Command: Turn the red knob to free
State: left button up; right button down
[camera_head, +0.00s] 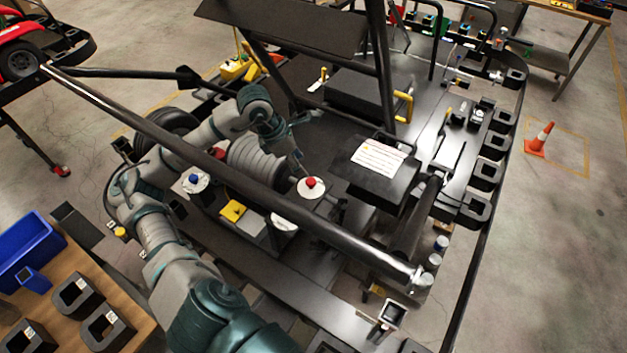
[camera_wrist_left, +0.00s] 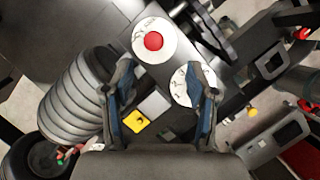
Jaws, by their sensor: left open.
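A red knob (camera_head: 310,182) sits at the centre of a round white disc (camera_head: 310,193) on the kart, right of a ribbed grey cylinder. In the left wrist view the red knob (camera_wrist_left: 153,41) and its white disc (camera_wrist_left: 141,50) lie beyond the fingertips, with lettering on the disc too small to read. My left gripper (camera_head: 298,140) is just above and behind the knob in the head view, apart from it. In the left wrist view my left gripper (camera_wrist_left: 159,68) has its fingers spread, with nothing between them. My right gripper is not in view.
A black bar (camera_head: 230,178) crosses in front of the knob area. The ribbed cylinder (camera_head: 256,163) stands beside it. A second white disc (camera_wrist_left: 184,88) is partly behind a finger.

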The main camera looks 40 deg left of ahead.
aim_at(308, 181)
pick_arm(q)
jog(key=f, duration=0.2)
jog(key=w+f, duration=0.1)
jog(key=f, duration=0.2)
jog(key=w+f, duration=0.1)
jog(key=f, duration=0.2)
jog(key=shift+w+a+f+p, duration=0.15)
jog(key=shift+w+a+p, duration=0.05)
jog(key=shift+a+p, duration=0.2)
jog(key=d, duration=0.2)
jog(key=shift+w+d, duration=0.15)
jog(key=shift+d, duration=0.2)
jog(key=shift+c, duration=0.3)
jog(key=c, duration=0.4)
jog(key=shift+a+f, duration=0.15)
jog(key=shift+a, duration=0.2)
jog(key=c, duration=0.4)
jog(key=shift+a+f, duration=0.15)
jog(key=shift+a, duration=0.25)
grip_shut()
jog(key=shift+d, duration=0.2)
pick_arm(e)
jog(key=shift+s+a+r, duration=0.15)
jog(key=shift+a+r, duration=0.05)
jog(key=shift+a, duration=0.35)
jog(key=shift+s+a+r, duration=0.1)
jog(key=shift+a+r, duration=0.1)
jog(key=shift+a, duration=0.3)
